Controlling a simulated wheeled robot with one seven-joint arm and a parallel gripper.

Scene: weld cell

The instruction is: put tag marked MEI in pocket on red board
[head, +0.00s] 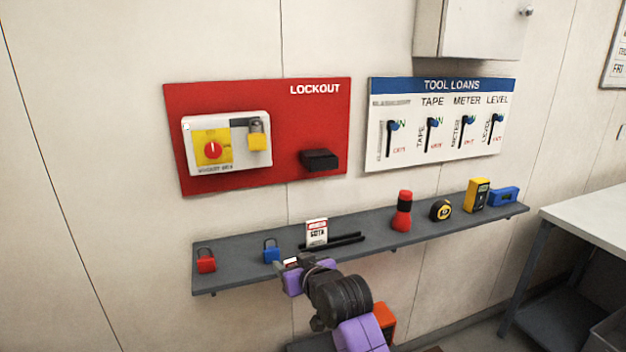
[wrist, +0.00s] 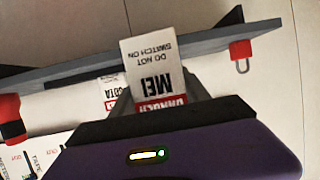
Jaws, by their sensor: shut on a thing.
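My gripper (head: 289,265) is in front of the shelf's front edge, near the blue padlock, below the red board. It is shut on the tag marked MEI (wrist: 152,62), which appears upside down in the wrist view, white with a red DANGER band. The gripper's fingers (wrist: 158,98) are partly hidden behind the tag. In the head view only a small pale bit of the tag shows at the fingertips. The red board (head: 270,110), marked LOCKOUT, hangs on the wall. Its black pocket (head: 320,160) is at the lower right; its inside cannot be seen.
Another tag (head: 316,231) stands in a black rack (head: 345,239) on the grey shelf (head: 225,269). A red padlock (head: 206,261), blue padlock (head: 271,251), red torch (head: 402,212) and several tools share the shelf. A switch box (head: 190,155) with a yellow padlock (head: 257,141) is left of the pocket.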

